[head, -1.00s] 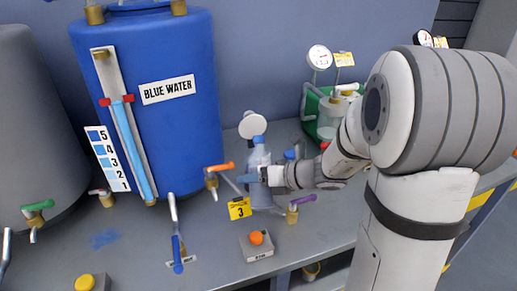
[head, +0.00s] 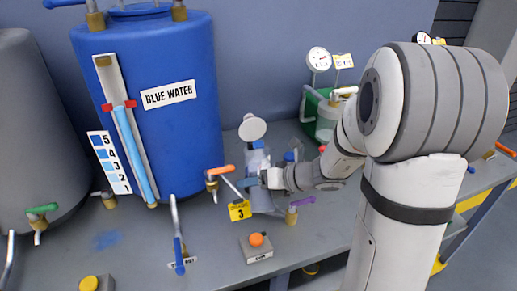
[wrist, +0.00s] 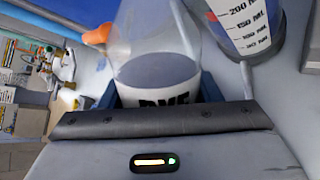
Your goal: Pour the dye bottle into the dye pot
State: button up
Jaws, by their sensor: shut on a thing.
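My gripper (head: 258,180) is shut on a clear bottle (head: 257,160) at the middle of the head view, above the grey bench. In the wrist view the dye bottle (wrist: 158,70) stands between the jaws, with grey-looking liquid and a partly hidden label that seems to read DYE. A clear graduated vessel (wrist: 243,25) with ML marks is close beside it at upper right in the wrist view. I cannot tell whether this vessel is the dye pot. In the head view a clear vessel (head: 262,202) shows just below my gripper, partly hidden by it.
A big blue water tank (head: 150,135) stands at left, with an orange-handled tap (head: 215,180) near my gripper. A green-framed gauge unit (head: 325,115) stands behind.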

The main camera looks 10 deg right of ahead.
jog(key=shift+s+p, duration=0.2)
jog(key=shift+p, duration=0.45)
jog(key=shift+s+r+m+g+p, duration=0.4)
jog(key=shift+r+m+g+p, duration=0.35)
jog(key=shift+p, duration=1.6)
jog(key=shift+s+g+p, duration=0.2)
jog(key=shift+g+p, duration=0.35)
jog(key=shift+p, duration=0.5)
dwell(1.0)
